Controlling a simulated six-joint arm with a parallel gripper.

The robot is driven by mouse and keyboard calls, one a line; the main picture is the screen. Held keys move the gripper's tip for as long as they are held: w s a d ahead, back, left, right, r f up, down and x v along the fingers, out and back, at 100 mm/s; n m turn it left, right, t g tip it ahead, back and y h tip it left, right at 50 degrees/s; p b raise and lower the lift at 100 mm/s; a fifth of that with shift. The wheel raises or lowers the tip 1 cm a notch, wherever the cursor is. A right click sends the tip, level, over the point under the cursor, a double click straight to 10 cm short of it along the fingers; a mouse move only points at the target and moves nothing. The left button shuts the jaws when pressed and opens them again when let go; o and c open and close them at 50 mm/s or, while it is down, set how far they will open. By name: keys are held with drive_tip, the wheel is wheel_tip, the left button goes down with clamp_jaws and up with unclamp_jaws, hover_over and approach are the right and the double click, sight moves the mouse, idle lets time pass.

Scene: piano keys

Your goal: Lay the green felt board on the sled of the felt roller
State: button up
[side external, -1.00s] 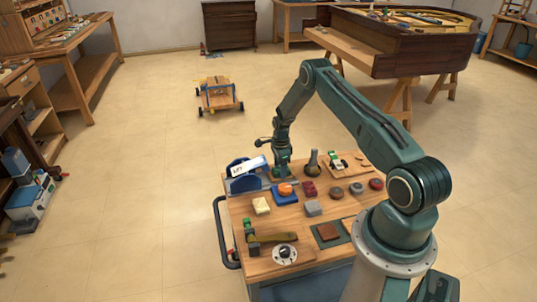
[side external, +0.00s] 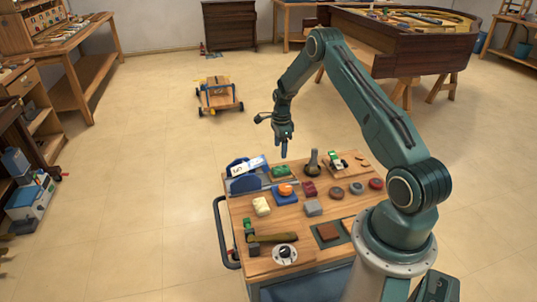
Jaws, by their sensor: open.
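The felt roller (side external: 246,178) stands at the back left of the cart top, with blue side plates and a pale drum. A small green board (side external: 281,171) lies just right of it, at the back end of a blue plate (side external: 284,198) that looks like the roller's sled. The board looks flat; whether it sits squarely is too small to tell. My gripper (side external: 284,151) is open and empty, pointing down in the air above the green board and clear of it.
An orange round piece (side external: 285,189) sits on the blue plate. A dark bottle-shaped tool (side external: 313,163) stands close to the right of the board. Several small blocks and discs cover the cart top (side external: 290,226). The air around my gripper is free.

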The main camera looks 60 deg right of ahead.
drive_tip(key=shift+r, duration=1.05)
drive_tip(key=s+a+r+n+t, duration=0.1)
drive_tip(key=s+a+r+n, duration=0.1)
drive_tip(key=a+r+n, duration=0.9)
drive_tip(key=s+a+r+n+t, duration=0.1)
drive_tip(key=a+r, duration=0.7)
drive_tip(key=r, duration=0.8)
drive_tip(key=s+a+r+n+t, duration=0.2)
drive_tip(key=s+a+r+n, duration=0.45)
drive_tip(key=s+a, duration=0.2)
drive_tip(key=s+a+n, duration=0.3)
drive_tip(key=s+n, duration=0.1)
drive_tip(key=s, duration=0.3)
drive_tip(key=s+a+n+t, duration=0.1)
drive_tip(key=s+a+n, duration=0.2)
drive_tip(key=s, duration=0.4)
drive_tip(key=shift+s+a+n+t, duration=0.2)
drive_tip(key=shift+s+n+t, duration=0.1)
drive_tip(key=shift+n, duration=0.45)
